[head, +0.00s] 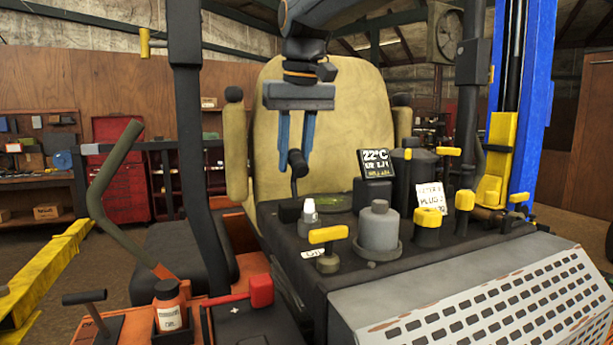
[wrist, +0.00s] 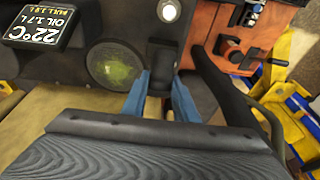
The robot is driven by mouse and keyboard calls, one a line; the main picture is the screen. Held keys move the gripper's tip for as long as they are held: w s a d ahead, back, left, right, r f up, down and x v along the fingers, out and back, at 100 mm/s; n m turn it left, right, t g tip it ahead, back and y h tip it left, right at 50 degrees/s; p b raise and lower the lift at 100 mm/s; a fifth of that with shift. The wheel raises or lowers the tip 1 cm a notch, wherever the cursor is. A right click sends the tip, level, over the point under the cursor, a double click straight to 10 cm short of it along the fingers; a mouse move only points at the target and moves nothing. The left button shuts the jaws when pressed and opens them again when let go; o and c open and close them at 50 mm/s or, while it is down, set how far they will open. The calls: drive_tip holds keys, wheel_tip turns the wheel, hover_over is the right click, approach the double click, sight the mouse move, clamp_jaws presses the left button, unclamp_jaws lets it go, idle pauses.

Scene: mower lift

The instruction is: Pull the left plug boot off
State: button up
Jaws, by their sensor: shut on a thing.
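My gripper (head: 295,155) hangs in front of the tan seat, with its two blue fingers pointing down. The fingers are shut on a black boot-shaped piece (head: 299,164), which I take to be the left plug boot. Its dark stem runs down to the top of the black console (head: 337,262). In the wrist view a black block (wrist: 160,53) shows at the blue fingertips (wrist: 158,82). Whether the boot is still seated is hard to tell, as its lower end merges with the dark console.
A round dish with greenish liquid (wrist: 113,68) is beside the fingertips. A dark post (head: 190,120) stands to the left.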

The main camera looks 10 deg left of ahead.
drive_tip(key=shift+w+a+f+p, duration=0.15)
drive_tip(key=shift+w+a+p, duration=0.3)
drive_tip(key=shift+w+p, duration=0.25)
drive_tip(key=shift+w+a+f+p, duration=0.15)
drive_tip(key=shift+w+a+p, duration=0.35)
drive_tip(key=shift+w, duration=0.3)
drive_tip(key=o, duration=0.7)
drive_tip(key=shift+o, duration=0.2)
drive_tip(key=w+v, duration=0.1)
drive_tip(key=v, duration=0.5)
drive_tip(key=shift+a+r+p, duration=0.3)
drive_tip(key=shift+r+p, duration=0.05)
drive_tip(key=shift+r, duration=0.25)
drive_tip(key=shift+w+r, duration=0.1)
drive_tip(key=shift+r, duration=1.4)
idle(0.6)
drive_tip(key=shift+d, duration=0.1)
drive_tip(key=w+d, duration=0.3)
drive_tip(key=d, duration=1.3)
drive_tip(key=shift+d, duration=0.3)
